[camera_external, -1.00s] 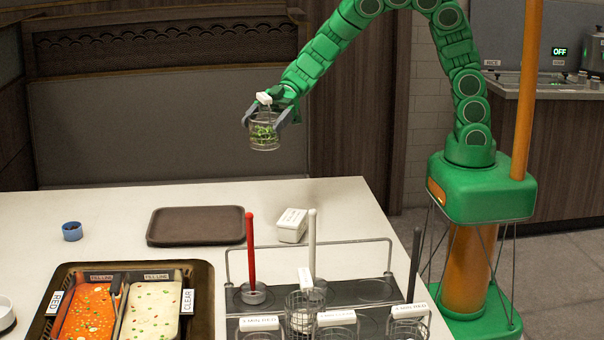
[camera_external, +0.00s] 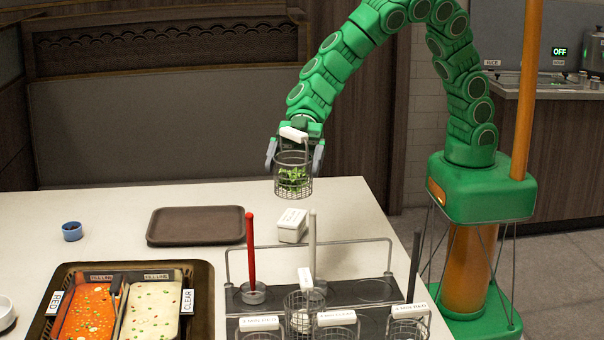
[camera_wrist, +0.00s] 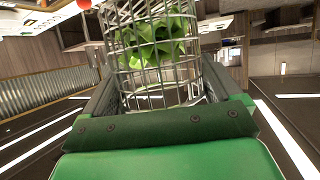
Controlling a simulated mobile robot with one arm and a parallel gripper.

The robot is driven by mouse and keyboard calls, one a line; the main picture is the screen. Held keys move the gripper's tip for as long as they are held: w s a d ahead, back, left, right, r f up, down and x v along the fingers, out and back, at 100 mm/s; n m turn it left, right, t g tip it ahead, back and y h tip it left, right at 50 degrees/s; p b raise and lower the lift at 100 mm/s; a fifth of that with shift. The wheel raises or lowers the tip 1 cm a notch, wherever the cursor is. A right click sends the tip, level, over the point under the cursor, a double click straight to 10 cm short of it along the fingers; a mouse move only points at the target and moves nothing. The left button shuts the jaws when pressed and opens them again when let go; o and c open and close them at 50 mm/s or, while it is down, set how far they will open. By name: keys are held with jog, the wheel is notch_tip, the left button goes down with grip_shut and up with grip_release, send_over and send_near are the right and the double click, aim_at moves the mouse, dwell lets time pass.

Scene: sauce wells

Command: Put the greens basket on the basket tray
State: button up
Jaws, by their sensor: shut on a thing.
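The greens basket (camera_external: 293,188), a round wire basket with leafy greens and a white-topped handle, hangs upright in the air. My gripper (camera_external: 294,156) is shut on it, with a finger on each side. The basket fills the upper middle of the wrist view (camera_wrist: 150,75), where the greens show through the wire. Below it in the picture is a dark rack (camera_external: 345,293) with a wire rail, holding several wire baskets and upright handles. A flat brown tray (camera_external: 196,239) lies empty on the table to the left. I cannot tell which of these is the basket tray.
A white box (camera_external: 292,226) stands on the table behind the rack. A red handle (camera_external: 250,250) and a white handle (camera_external: 312,243) stick up from the rack. A two-part sauce well (camera_external: 205,300) is at the front left. A blue cup (camera_external: 72,231) stands at the far left.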

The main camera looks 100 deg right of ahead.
jog(key=s+a+n+g, duration=0.1)
jog(key=s+a, duration=0.4)
jog(key=a, duration=0.4)
jog(key=s+a+n+g, duration=0.1)
jog(key=s+a+g, duration=0.1)
jog(key=s+a, duration=0.6)
jog(key=shift+t+y, duration=0.3)
jog(key=shift+y, duration=0.1)
jog(key=shift+w+a+f, duration=0.25)
jog(key=shift+w+f, duration=0.15)
jog(key=shift+f, duration=3.4)
jog(key=shift+w+a+f, duration=0.3)
jog(key=shift+w+f, duration=0.15)
jog(key=shift+f, duration=3.4)
jog(key=shift+w+a+f, duration=0.25)
jog(key=shift+w+f, duration=0.15)
jog(key=shift+f, duration=3.4)
jog(key=shift+f, duration=0.1)
jog(key=o, duration=1)
jog(key=shift+c, duration=0.2)
jog(key=v, duration=0.3)
jog(key=shift+r, duration=0.35)
notch_tip(320, 180, up, 7)
jog(key=shift+f, duration=0.2)
